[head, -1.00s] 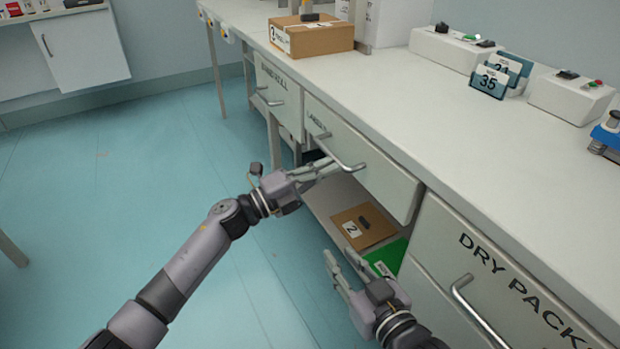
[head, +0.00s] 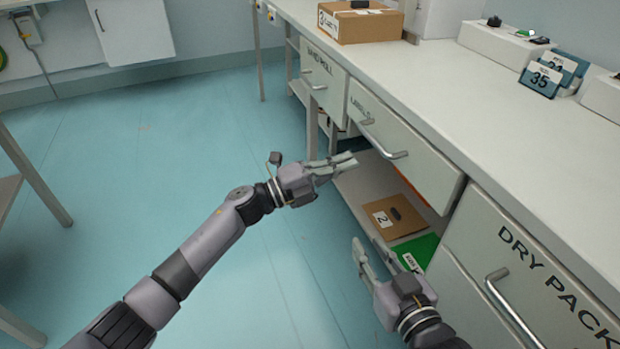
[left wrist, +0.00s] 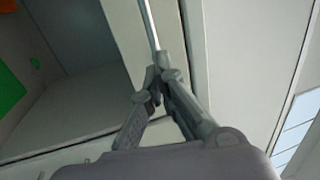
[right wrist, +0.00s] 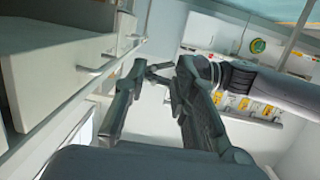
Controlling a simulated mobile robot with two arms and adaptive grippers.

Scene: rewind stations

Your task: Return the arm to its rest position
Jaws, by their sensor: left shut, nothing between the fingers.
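My left gripper (head: 345,162) is shut and empty, in front of the LABELS drawer (head: 440,178). It is to the left of and below that drawer's bar handle (head: 385,142) and looks apart from it in the head view. In the left wrist view its fingertips (left wrist: 160,75) meet near a thin metal bar. My right gripper (head: 372,252) is lower, in front of the open shelf (head: 350,190). Its fingers are spread with nothing held, as the right wrist view (right wrist: 155,85) also shows.
On the shelf lie a brown box marked 2 (head: 395,218) and a green item (head: 418,250). The DRY PACKS drawer (head: 540,275) is at the right. A box marked 3 (head: 360,22) stands on the counter (head: 440,75). The blue floor (head: 150,170) at the left is clear.

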